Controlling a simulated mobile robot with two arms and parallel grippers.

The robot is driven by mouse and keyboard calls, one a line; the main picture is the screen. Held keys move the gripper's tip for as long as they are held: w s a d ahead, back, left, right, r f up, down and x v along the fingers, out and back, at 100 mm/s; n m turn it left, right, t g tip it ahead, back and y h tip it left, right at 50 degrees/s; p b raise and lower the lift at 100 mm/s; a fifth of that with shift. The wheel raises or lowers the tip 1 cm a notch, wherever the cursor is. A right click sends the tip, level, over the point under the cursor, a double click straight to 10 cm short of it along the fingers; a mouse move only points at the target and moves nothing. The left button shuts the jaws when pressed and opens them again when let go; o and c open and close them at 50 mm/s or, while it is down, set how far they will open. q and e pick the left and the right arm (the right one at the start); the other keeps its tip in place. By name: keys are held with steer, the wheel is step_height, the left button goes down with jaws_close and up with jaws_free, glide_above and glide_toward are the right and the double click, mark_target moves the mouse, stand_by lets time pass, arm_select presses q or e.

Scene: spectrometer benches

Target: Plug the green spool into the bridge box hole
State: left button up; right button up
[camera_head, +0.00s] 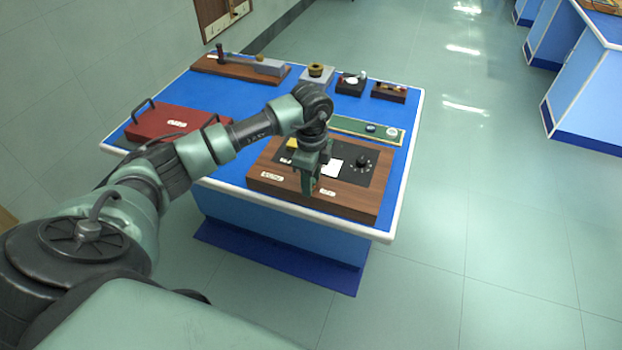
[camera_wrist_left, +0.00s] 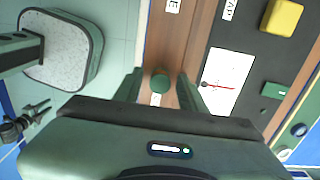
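The bridge box (camera_head: 345,194) is a brown wooden box with a black top panel, near the table's front edge. My left gripper (camera_head: 308,186) points down over its front wooden strip, which also shows in the left wrist view (camera_wrist_left: 182,30). There its two fingers (camera_wrist_left: 160,84) stand apart, with the green spool (camera_wrist_left: 160,83) between them. I see a gap on each side of the spool. I cannot tell its height above the wood. I cannot make out the hole. A dark pronged shape at the wrist view's lower left may be my right gripper; its state is unclear.
The panel holds a yellow block (camera_wrist_left: 283,17), a white meter (camera_wrist_left: 222,83) and a black knob (camera_head: 361,163). A red case (camera_head: 178,123) lies left on the blue table. A green board (camera_head: 365,130) lies behind the box. Small instruments stand along the back.

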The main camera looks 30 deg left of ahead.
stand_by(0.4)
arm_select(q)
steer(key=o, duration=0.6)
steer(key=shift+c, duration=0.2)
steer(key=shift+r, duration=0.1)
step_height(320, 180, up, 8)
steer(key=shift+f+b, duration=0.2)
steer(key=shift+b, duration=0.45)
